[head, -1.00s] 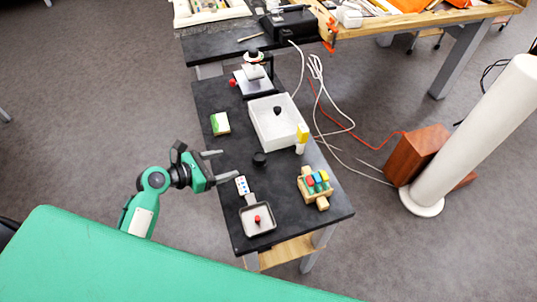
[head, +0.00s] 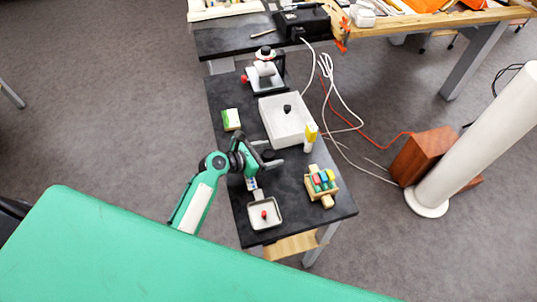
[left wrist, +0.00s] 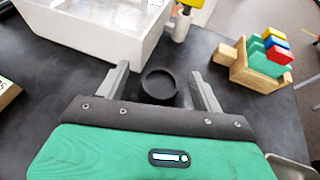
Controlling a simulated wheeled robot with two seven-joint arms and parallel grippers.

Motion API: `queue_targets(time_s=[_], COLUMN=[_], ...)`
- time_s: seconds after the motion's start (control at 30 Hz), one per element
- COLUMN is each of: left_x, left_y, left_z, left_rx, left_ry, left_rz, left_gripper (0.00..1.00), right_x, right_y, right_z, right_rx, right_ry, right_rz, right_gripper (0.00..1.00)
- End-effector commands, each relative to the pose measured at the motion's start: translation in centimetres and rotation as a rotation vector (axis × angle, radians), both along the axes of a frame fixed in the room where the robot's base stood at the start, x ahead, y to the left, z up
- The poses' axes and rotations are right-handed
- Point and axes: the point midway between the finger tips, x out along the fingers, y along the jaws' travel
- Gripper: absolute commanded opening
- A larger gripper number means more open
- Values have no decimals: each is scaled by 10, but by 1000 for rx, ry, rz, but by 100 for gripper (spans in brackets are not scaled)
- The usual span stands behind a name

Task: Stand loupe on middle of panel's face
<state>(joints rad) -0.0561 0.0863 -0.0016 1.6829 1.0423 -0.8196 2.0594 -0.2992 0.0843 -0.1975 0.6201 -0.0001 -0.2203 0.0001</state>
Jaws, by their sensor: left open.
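The loupe looks to be the short black cylinder (head: 268,154) standing on the dark bench. In the left wrist view the black cylinder (left wrist: 160,84) is upright, with its round top showing. My left gripper (head: 275,152) is open, its fingers on either side of it. In the left wrist view my open gripper (left wrist: 160,71) shows a gap between the cylinder and each finger. I cannot say for sure which thing is the panel; a small green and cream block (head: 231,120) lies farther back on the bench. My right gripper is not in view.
A white tray (head: 275,131) with a black knob-like thing stands behind the gripper. A yellow-topped white holder (head: 309,142) stands by its corner. A wooden rack with coloured blocks (head: 322,183) is to the right. A pale dish with a red piece (head: 264,222) is in front.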

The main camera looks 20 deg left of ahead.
Motion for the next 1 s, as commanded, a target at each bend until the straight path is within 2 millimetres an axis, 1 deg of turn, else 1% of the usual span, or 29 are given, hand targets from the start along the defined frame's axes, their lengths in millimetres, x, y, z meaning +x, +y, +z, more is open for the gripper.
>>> queue_targets(time_s=[0.23,0.27,0.4,0.47,0.5,0.53,0.57,0.83,0.97,1.0], left_x=[1,1,1,1,1,1,1,1,2,2], left_y=[-1,-1,-1,-1,-1,-1,-1,-1,-1,-1], left_z=[-1,-1,-1,-1,-1,-1,-1,2,12,17], left_rx=[1,0,0,0,0,0,0,0,-1,0], left_ry=[1,0,0,0,0,0,0,-1,-3,-4], left_rz=[0,0,0,0,0,0,0,0,0,0], left_gripper=[68,64,36,24,20,20,16,16,16,16], right_x=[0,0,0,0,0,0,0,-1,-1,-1], right_y=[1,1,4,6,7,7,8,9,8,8], right_z=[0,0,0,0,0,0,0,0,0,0], right_rx=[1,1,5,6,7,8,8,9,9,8], right_ry=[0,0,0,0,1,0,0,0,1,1], right_rz=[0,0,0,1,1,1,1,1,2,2], right_gripper=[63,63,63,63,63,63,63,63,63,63])
